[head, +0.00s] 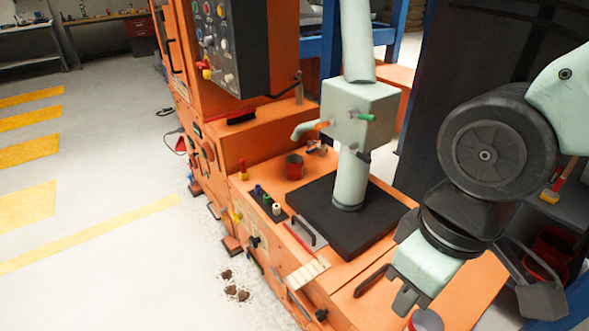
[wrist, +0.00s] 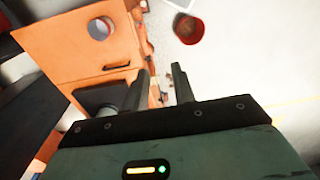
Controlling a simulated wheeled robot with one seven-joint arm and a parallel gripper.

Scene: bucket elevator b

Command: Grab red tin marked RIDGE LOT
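A small red tin (head: 294,166) stands on the orange machine deck, left of the pale green column. A second red container with a grey top (head: 426,320) shows at the bottom edge, close to my gripper and partly cut off. I cannot read a RIDGE LOT mark on either one. My gripper (head: 408,302) hangs over the near right part of the orange machine, far from the small tin. In the wrist view its two fingers (wrist: 160,72) stand apart with nothing between them. A round red object (wrist: 188,28) lies beyond the fingertips there; I cannot tell which it is.
A black plate (head: 325,225) carries the pale green column (head: 351,180) between my gripper and the small tin. Several small coloured items (head: 267,200) line the deck's left edge. A control box (head: 228,45) overhangs behind. The floor at left is mostly clear, with brown debris (head: 235,290).

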